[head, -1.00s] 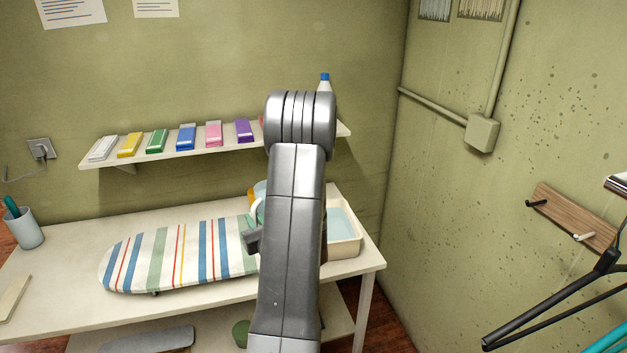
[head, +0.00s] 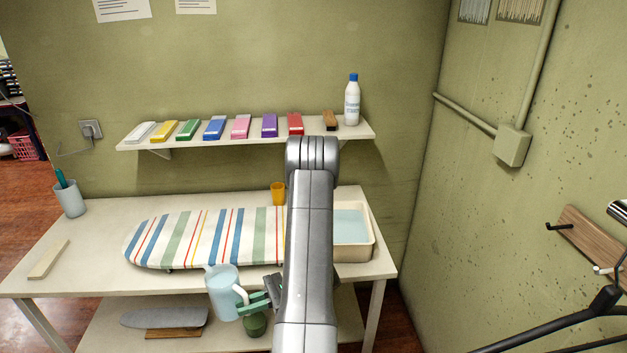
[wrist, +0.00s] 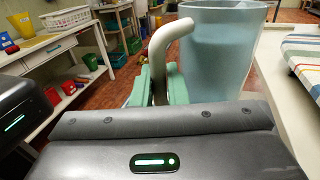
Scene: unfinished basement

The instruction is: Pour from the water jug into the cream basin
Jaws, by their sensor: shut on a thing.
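The light blue, see-through water jug (head: 221,294) with a white handle is held about upright in front of the table's front edge. It fills the upper right of the wrist view (wrist: 222,50). My gripper (head: 258,303) has green fingertips shut on the handle, which rises between them in the wrist view (wrist: 157,85). The cream basin (head: 352,254) stands on the table's right end, with pale blue water inside. My arm hides its left side. The jug is left of the basin, lower and apart from it.
A striped ironing board (head: 190,238) lies on the white table (head: 90,265), left of the basin. An orange cup (head: 278,193) stands behind it. A wall shelf (head: 220,140) above holds coloured boxes and a white bottle (head: 352,102). Hangers (head: 570,325) jut in at lower right.

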